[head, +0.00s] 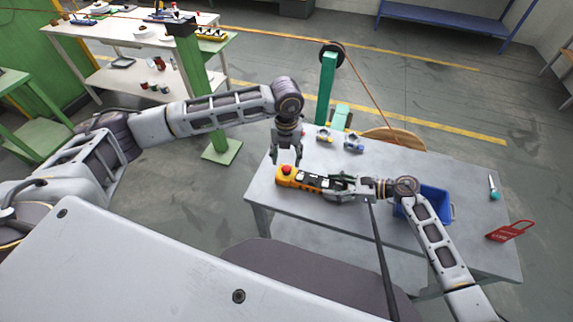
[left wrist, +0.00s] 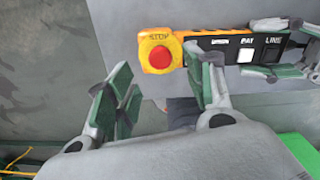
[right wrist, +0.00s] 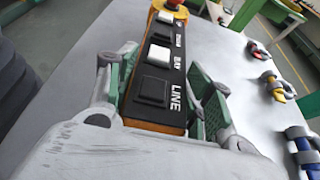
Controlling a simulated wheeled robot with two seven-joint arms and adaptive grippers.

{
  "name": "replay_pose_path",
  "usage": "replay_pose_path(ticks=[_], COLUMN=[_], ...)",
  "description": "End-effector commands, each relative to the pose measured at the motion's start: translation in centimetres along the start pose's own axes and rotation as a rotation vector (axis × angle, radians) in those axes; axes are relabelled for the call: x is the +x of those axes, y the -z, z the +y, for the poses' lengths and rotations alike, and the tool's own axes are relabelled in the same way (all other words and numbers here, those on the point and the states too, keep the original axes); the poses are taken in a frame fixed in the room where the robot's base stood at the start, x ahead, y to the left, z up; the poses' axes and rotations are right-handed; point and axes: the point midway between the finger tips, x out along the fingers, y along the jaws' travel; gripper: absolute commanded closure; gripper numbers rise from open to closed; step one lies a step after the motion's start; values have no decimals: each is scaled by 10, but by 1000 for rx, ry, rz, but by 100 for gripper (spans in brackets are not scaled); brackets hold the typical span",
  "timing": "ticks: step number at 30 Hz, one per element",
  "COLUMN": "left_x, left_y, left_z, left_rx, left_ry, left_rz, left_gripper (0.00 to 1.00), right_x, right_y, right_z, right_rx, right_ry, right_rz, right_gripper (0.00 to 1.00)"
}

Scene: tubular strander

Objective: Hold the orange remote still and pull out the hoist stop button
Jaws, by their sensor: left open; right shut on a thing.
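The orange remote (head: 311,182) lies on the grey table, its black button panel up. Its red stop button (head: 287,169) is at the left end. In the left wrist view the red button (left wrist: 160,57) sits on the orange end marked STOP. My right gripper (head: 335,186) is shut on the remote's other end; in the right wrist view its green pads flank the black panel (right wrist: 159,85). My left gripper (head: 287,160) points down above the button end, open and empty. In the left wrist view its fingers (left wrist: 160,95) are spread, with the button beyond them.
A blue bin (head: 437,204) stands behind my right wrist on the table (head: 275,208). A red tag (head: 510,230) and a teal-handled tool (head: 494,188) lie at the right. Small blue clamps (head: 353,143) are at the back edge. A green post (head: 326,90) stands behind the table.

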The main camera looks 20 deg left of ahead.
Motion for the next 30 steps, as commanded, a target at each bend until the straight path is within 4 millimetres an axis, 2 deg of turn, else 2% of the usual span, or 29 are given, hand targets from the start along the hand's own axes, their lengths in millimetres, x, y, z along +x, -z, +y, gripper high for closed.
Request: replay_pose_path(ticks=[6,12,25,30], left_x=[29,46,51,51], left_y=[1,1,0,0], left_z=[0,0,0,0], left_rx=[1,2,1,1], left_ry=[-1,0,0,0], left_rz=[2,2,1,0], left_gripper=[47,47,47,68], right_x=[0,0,0,0], right_y=[0,0,0,0], right_z=[0,0,0,0], right_rx=[0,0,0,0], right_ry=[1,1,1,1], right_rz=[0,0,0,0], right_gripper=[88,88,88,88])
